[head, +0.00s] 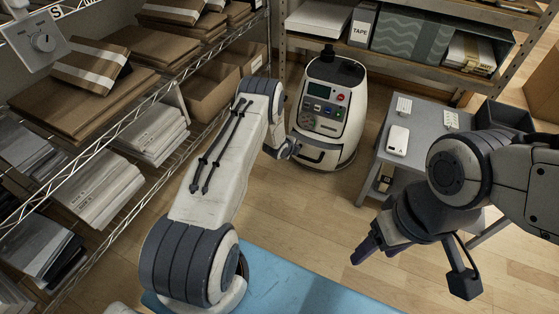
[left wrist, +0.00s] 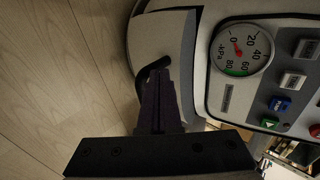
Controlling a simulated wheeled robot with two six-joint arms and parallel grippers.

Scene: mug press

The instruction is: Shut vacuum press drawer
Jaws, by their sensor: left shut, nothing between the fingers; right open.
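The vacuum press (head: 328,105) is a rounded white machine with a dark top, standing on the floor at the back centre. Its drawer (head: 322,156) is low on the front, with a dark bar handle. My left gripper (head: 284,149) is at the drawer's left side. In the left wrist view the shut, empty fingers (left wrist: 158,100) point at the black handle (left wrist: 153,70), touching or very close. A dark gap shows between drawer front (left wrist: 172,45) and control panel; how far the drawer stands out is unclear. My right gripper (head: 368,248) is open and empty over the floor at right.
A wire shelf (head: 120,120) with paper stacks and boxes runs along the left. A grey table (head: 425,115) with small white items stands right of the press. Shelving (head: 400,65) is behind. A blue surface (head: 310,285) lies in front; wooden floor between is clear.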

